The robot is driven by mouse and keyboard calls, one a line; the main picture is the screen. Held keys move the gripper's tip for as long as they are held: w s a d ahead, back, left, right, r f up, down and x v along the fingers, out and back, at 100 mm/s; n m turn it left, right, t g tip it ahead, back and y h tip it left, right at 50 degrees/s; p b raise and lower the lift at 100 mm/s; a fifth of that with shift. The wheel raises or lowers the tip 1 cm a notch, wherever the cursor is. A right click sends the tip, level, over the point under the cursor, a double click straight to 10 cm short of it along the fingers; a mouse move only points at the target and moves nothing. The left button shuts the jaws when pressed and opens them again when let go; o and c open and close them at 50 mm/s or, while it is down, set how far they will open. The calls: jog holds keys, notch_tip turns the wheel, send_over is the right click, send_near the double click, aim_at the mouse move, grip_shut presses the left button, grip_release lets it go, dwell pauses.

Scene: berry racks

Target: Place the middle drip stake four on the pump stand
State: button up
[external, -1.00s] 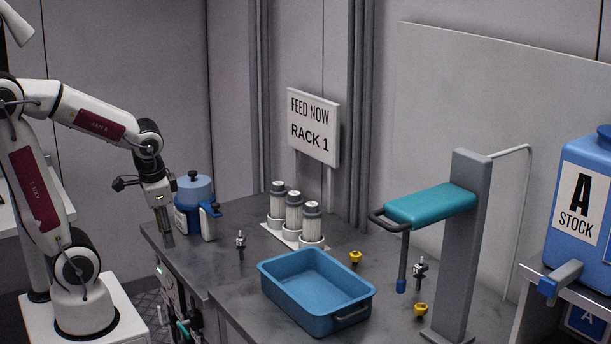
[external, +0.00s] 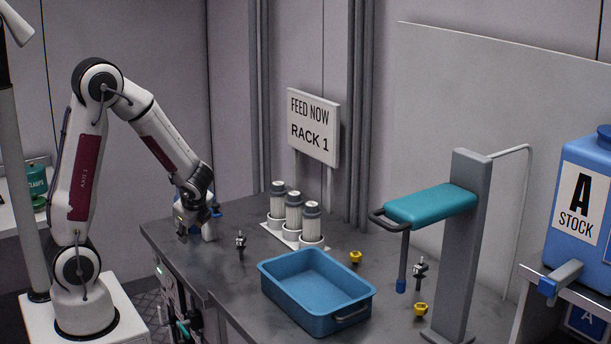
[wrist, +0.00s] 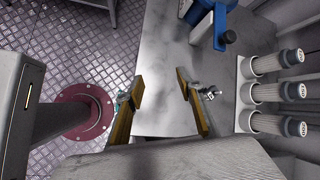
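A small black-and-silver stake-like fitting (external: 240,241) stands upright on the grey bench, left of the blue tray. In the wrist view a similar fitting (wrist: 209,92) shows just outside my right finger. Another such fitting (external: 420,270) stands near the grey post. I cannot tell which one is the middle drip stake four. My gripper (external: 188,235) is above the bench's left end, left of the nearer fitting. In the wrist view my gripper (wrist: 160,84) has its fingers apart with nothing between them. I cannot tell for sure which piece is the pump stand.
A blue tray (external: 285,285) sits mid-bench. Three white cylinders stand in a white rack (external: 268,234) behind it. A blue-and-white container (external: 208,230) stands close behind my gripper. Two yellow fittings (external: 355,257) lie on the bench. A grey post (external: 466,250) carries a teal arm (external: 430,206).

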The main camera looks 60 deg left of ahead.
jog(key=w+f+m+t, duration=0.3)
jog(key=w+f+m, duration=0.1)
jog(key=w+m, duration=0.4)
jog(key=m+t+h, duration=0.1)
jog(key=m+t, duration=0.1)
jog(key=m, duration=0.4)
send_near(239, 239)
jog(key=w+f, duration=0.1)
jog(key=w+a+f, duration=0.1)
jog(key=shift+w+f, duration=0.15)
jog(key=shift+w, duration=0.2)
jog(key=shift+x, duration=1.3)
jog(key=shift+a+f, duration=0.1)
jog(key=shift+w+a+f, duration=0.25)
jog(key=shift+a+f, duration=0.3)
jog(key=shift+w+a+f, duration=0.2)
jog(key=shift+a+f, duration=0.35)
jog(key=shift+f, duration=0.05)
jog(key=shift+x, duration=0.95)
jog(key=shift+d, duration=0.1)
